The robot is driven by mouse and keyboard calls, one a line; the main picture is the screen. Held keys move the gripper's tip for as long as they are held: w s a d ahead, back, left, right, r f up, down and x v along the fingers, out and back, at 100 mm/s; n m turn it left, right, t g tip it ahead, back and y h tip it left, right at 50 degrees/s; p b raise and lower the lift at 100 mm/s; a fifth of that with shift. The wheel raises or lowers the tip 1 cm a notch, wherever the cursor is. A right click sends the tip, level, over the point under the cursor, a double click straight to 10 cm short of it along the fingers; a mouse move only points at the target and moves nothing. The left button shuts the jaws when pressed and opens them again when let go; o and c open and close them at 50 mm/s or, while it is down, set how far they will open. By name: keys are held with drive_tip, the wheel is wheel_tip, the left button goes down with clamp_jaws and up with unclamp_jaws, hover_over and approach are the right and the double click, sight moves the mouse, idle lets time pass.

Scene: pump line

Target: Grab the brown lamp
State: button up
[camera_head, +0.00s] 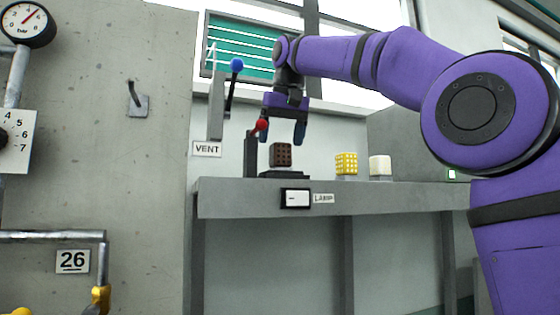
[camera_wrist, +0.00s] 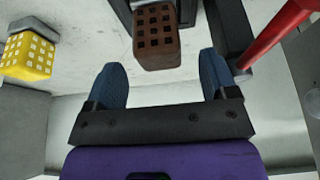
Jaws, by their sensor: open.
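The brown lamp (camera_head: 280,155) is a small block with a grid of dark square holes. It stands on a dark base (camera_head: 284,175) on the grey shelf. In the wrist view the brown lamp (camera_wrist: 156,38) lies ahead of the fingertips, roughly centred between them and apart from them. My gripper (camera_head: 285,138) is purple and black with blue fingertips, and it points down just above the lamp. In the wrist view my gripper (camera_wrist: 166,80) is open, with nothing between its fingers.
A red-tipped lever (camera_head: 261,125) stands close left of the lamp; its red part (camera_wrist: 280,32) is near the right finger in the wrist view. A yellow lamp (camera_head: 346,164) and a white lamp (camera_head: 380,166) stand right on the shelf (camera_head: 420,198). A blue-knobbed lever (camera_head: 236,65) is above left.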

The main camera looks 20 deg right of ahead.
sight(279, 155)
drive_tip(key=shift+x, duration=2.4)
drive_tip(key=shift+s, duration=0.2)
drive_tip(key=c, duration=1)
